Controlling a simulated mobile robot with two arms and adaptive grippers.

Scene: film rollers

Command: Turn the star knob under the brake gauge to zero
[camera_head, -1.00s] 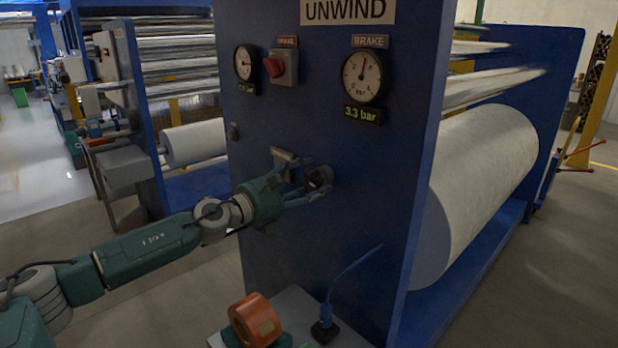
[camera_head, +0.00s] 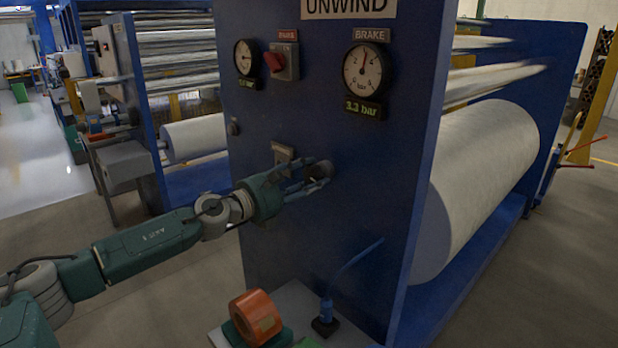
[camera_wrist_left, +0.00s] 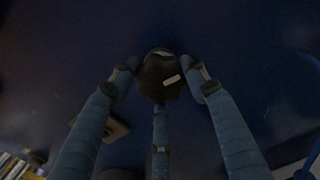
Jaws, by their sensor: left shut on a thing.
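The brake gauge (camera_head: 364,72) is a round white dial on the blue panel. Its needle points nearly straight up, and the green readout (camera_head: 362,109) below it looks like 3.2 or 3.3 bar, blurred. The dark star knob (camera_head: 319,171) sits below the gauge on the panel. My left gripper (camera_head: 318,178) is shut on the knob, with its fingers around it. In the left wrist view the knob (camera_wrist_left: 160,75) shows a pale mark, with fingers on both sides and one from below. My right gripper is not in view.
A second gauge (camera_head: 246,58) and a red switch (camera_head: 274,63) are at the panel's upper left. A small plate (camera_head: 284,152) is just behind the fingers. A large white roll (camera_head: 480,180) is at right.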

